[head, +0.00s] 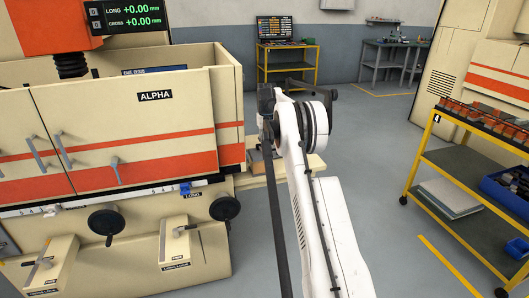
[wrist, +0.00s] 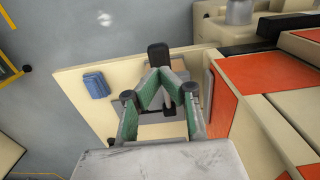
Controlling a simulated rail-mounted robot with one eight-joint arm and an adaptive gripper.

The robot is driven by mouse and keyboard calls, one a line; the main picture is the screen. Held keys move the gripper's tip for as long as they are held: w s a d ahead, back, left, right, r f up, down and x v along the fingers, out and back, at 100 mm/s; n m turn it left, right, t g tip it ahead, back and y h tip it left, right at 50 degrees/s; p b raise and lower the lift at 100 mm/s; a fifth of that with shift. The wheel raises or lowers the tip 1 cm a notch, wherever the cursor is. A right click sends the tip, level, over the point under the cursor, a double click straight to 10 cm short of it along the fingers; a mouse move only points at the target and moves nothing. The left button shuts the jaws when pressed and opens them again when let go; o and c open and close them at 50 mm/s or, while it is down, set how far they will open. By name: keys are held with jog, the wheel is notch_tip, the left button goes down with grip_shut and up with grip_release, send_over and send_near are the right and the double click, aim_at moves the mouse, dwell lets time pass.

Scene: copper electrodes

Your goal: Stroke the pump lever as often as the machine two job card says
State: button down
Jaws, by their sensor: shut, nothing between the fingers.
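My gripper (wrist: 163,76) has green-lined fingers drawn together at the tips, with nothing held between them. In the wrist view a black-ended lever (wrist: 158,53), which looks like the pump lever, stands just past the fingertips. Its grey shaft runs down behind the fingers. I cannot tell whether the fingers touch it. In the head view my arm hides most of the gripper and the lever, beside the right end of the machine marked ALPHA (head: 155,97). I make out no readable machine two job card.
A beige shelf (wrist: 75,75) by the machine carries a folded blue cloth (wrist: 97,85). A yellow cart (head: 440,160) with trays stands at the right. A board with rows of text (head: 275,29) stands on a yellow-legged table at the back. The grey floor between is clear.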

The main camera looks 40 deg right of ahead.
jog(key=shift+r+p, duration=1)
jog(key=shift+r, duration=1.3)
jog(key=shift+r, duration=0.1)
notch_tip(320, 180, up, 12)
